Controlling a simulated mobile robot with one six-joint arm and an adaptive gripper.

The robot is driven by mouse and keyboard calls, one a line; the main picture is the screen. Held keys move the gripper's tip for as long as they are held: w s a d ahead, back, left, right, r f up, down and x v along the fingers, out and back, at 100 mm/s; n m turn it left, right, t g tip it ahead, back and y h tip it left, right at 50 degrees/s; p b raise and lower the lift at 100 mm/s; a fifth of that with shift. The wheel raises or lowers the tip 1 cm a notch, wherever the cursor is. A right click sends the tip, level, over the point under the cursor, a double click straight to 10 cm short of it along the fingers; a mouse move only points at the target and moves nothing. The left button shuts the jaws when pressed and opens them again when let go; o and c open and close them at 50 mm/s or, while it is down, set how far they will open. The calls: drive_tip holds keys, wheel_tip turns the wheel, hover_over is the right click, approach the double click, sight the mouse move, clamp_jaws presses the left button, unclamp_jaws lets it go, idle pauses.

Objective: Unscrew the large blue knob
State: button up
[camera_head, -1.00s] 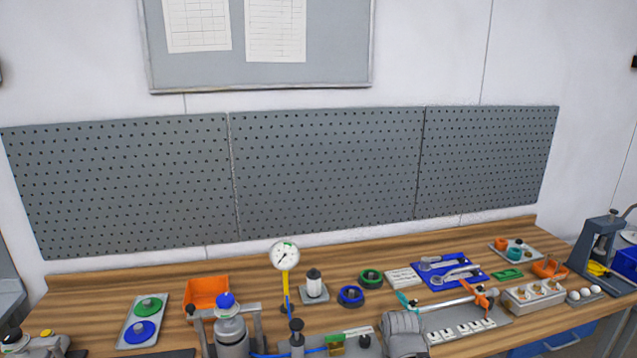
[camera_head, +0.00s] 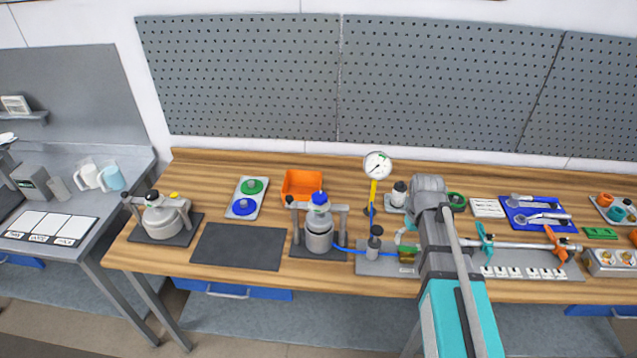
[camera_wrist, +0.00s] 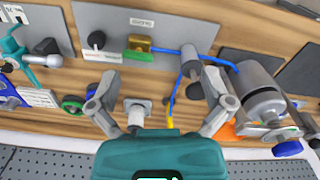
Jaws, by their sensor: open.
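Several blue round parts show. A blue cap (camera_head: 320,198) sits on top of the grey vessel (camera_head: 320,236) in its stand; it also shows in the wrist view (camera_wrist: 287,149) at the lower right. A blue disc with a knob (camera_head: 243,206) lies beside a green one on a light plate at the left. I cannot tell for certain which is the large blue knob. My gripper (camera_wrist: 160,92) is open and empty above the bench, its fingers spread either side of a small white-bodied bottle (camera_wrist: 136,110) below. The vessel is right of it in the wrist view.
A dial gauge (camera_head: 377,166) on a yellow stem stands right of the vessel. An orange bin (camera_head: 302,185) is behind it. A blue hose (camera_head: 352,248) runs right from the vessel. A dark mat (camera_head: 239,246) to its left is bare. A second lidded vessel (camera_head: 164,216) stands farther left.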

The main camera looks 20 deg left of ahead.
drive_tip(key=w+a+r+n+p, duration=0.25)
drive_tip(key=a+r+p, duration=0.2)
drive_tip(key=a, duration=0.35)
drive_tip(key=w+a+r+n+p, duration=0.2)
drive_tip(key=w+a+r+p, duration=0.15)
drive_tip(key=a+r, duration=0.35)
wheel_tip(320, 180, up, 4)
drive_tip(key=r+n+p, duration=0.1)
drive_tip(key=n+p, duration=0.3)
drive_tip(key=p, duration=0.3)
hover_over(319, 196)
drive_tip(key=shift+a+f, duration=0.15)
drive_tip(key=shift+f, duration=0.15)
drive_tip(key=shift+f+b, duration=0.25)
drive_tip(key=shift+b, duration=0.25)
wheel_tip(319, 196, down, 13)
drive_tip(key=b, duration=1.3)
drive_tip(key=shift+f, duration=0.2)
drive_tip(key=c, duration=1.1)
